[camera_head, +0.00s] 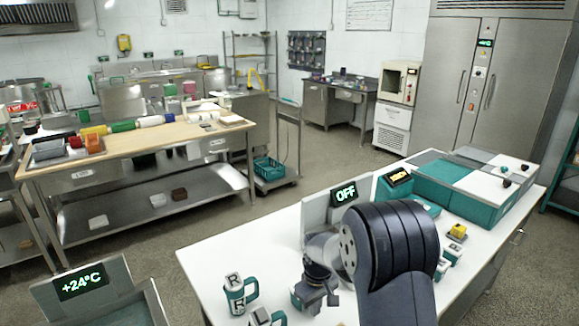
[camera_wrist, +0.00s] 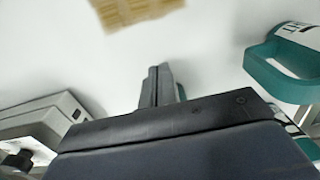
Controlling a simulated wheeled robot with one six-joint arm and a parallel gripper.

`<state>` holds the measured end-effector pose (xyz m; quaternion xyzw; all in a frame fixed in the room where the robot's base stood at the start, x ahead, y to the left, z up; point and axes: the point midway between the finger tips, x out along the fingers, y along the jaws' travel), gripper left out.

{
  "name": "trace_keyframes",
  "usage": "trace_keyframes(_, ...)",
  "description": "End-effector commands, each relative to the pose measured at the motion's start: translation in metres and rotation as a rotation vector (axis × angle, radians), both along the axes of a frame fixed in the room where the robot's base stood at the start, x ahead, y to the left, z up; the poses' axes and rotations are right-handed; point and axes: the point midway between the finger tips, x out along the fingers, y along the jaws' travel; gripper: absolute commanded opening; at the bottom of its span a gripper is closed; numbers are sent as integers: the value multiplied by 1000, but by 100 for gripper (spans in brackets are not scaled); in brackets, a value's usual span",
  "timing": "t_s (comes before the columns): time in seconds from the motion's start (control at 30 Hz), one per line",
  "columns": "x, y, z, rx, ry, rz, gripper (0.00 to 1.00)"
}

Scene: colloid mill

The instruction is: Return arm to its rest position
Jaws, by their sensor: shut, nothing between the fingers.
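My gripper (camera_head: 322,292) hangs at the end of my dark arm, over the white table (camera_head: 225,250), in the lower middle of the head view. In the wrist view the two dark fingers of my gripper (camera_wrist: 158,82) are together with nothing between them. I cannot tell the exact height of the fingertips above the tabletop.
A teal handle (camera_wrist: 285,82) shows at the wrist view's right. Teal and white boxes (camera_head: 440,183) fill the table's back. A +24°C display (camera_head: 82,282) is at lower left.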

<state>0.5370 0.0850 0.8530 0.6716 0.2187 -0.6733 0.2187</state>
Motion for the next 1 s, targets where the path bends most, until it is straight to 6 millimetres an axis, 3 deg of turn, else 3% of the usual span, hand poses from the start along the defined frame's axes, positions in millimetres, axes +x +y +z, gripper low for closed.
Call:
trace_keyframes(0.93,-138,-101,-1,0,-2,-5,0)
trace_keyframes(1.0,-140,-102,10,0,-6,-2,0)
